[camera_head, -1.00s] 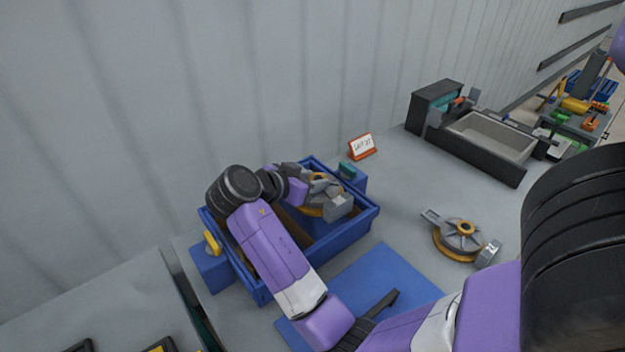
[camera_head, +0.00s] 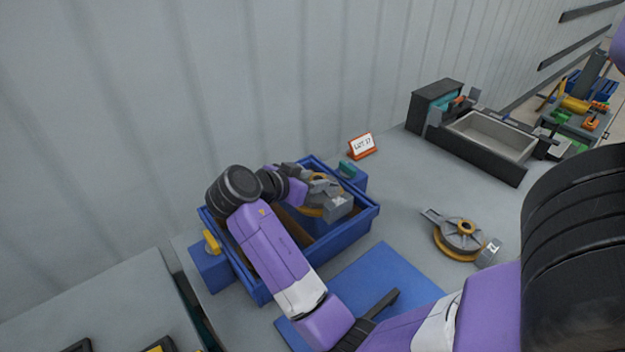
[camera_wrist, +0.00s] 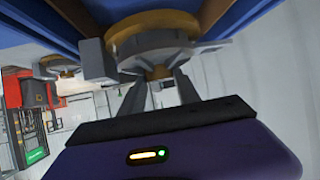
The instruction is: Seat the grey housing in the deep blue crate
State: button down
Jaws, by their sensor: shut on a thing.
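The blue crate (camera_head: 345,237) stands on the grey worktop, with my arm reaching over it. My gripper (camera_wrist: 162,92) is shut on the grey housing (camera_wrist: 150,30), which has a yellow-brown ring and a grey block at its side. In the head view the held housing (camera_head: 322,193) is at the crate's right half, near its far right rim. Whether it touches the crate's floor or hangs above it I cannot tell. My arm hides much of the crate's inside. A second, similar grey housing (camera_head: 459,238) with a yellow-brown ring lies on the worktop to the right.
A blue mat (camera_head: 365,285) lies in front of the crate. A lot sign (camera_head: 361,146) stands behind it. A black-framed grey tray (camera_head: 490,140) is at the back right. The corrugated wall rises behind the crate.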

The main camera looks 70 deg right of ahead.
jog(key=shift+f+b, duration=3.25)
jog(key=shift+f, duration=0.75)
dwell(0.6)
